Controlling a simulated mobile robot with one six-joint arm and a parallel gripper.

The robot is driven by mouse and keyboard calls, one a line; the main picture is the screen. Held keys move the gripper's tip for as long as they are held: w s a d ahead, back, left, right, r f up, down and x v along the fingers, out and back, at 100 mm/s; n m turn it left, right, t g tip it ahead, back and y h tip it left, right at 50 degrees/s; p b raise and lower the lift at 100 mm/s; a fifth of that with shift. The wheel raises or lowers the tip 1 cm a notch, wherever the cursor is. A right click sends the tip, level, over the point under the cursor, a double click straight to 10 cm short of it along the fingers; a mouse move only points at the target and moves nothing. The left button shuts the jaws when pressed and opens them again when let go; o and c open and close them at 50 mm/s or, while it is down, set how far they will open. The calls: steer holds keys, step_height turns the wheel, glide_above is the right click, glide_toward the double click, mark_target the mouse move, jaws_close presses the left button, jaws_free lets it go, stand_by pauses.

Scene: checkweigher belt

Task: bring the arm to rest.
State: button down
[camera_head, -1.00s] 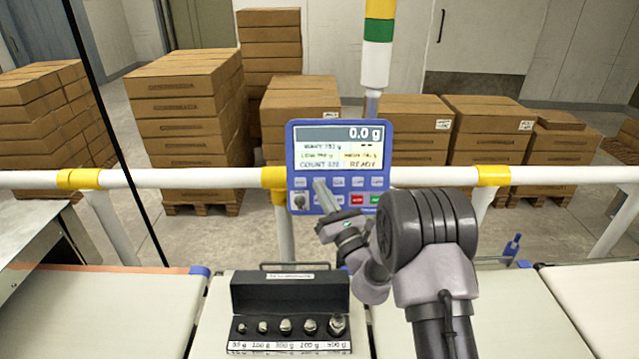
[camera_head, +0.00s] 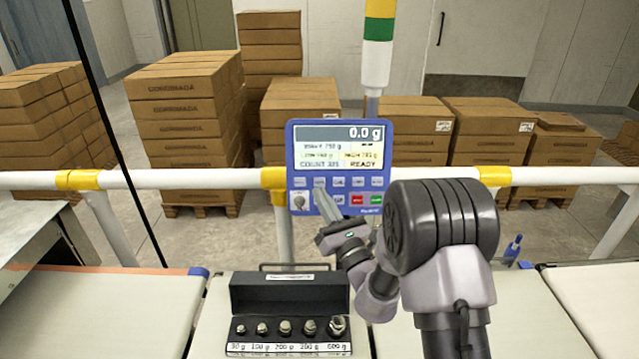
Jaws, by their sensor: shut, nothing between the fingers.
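My gripper (camera_head: 322,196) is shut and empty. Its narrow fingertips point up and left, in front of the lower button rows of the blue control panel (camera_head: 293,165). I cannot tell whether the tips touch the panel. My arm is bent, coming up from the bottom right, and it hides the panel's lower right corner and part of the rail. The panel's screen (camera_head: 338,146) reads 0.0 g and READY.
A black case of weights (camera_head: 290,292) stands on the weighing section below my gripper. Belts lie to the left (camera_head: 110,310) and right (camera_head: 590,300). A white rail (camera_head: 180,179) with yellow joints runs behind. Stacked cartons (camera_head: 185,100) stand beyond it. A signal tower (camera_head: 377,60) rises behind the panel.

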steer(key=s+a+r+n+g+y+b, duration=0.1)
steer(key=s+a+r+n+g+y, duration=0.6)
steer(key=s+a+n+g+y, duration=0.15)
steer(key=s+a+n+g+h+b, duration=0.1)
steer(key=s+a+n+g+h, duration=0.25)
steer(key=s+n+g, duration=0.95)
steer(key=s+d+f+n+t+h+b, duration=0.1)
steer(key=s+d+f+n+t+h, duration=0.2)
steer(key=s, duration=0.4)
steer(key=s+d+f+h+b, duration=0.1)
steer(key=s+d+f+h, duration=0.35)
steer(key=s, duration=0.25)
steer(key=s+d+f+n+t+h, duration=0.1)
steer(key=d+n+t+h, duration=0.2)
steer(key=d, duration=1)
steer(key=t+h, duration=0.1)
steer(key=h, duration=0.1)
steer(key=shift+f+h, duration=0.2)
steer(key=shift+h, duration=0.15)
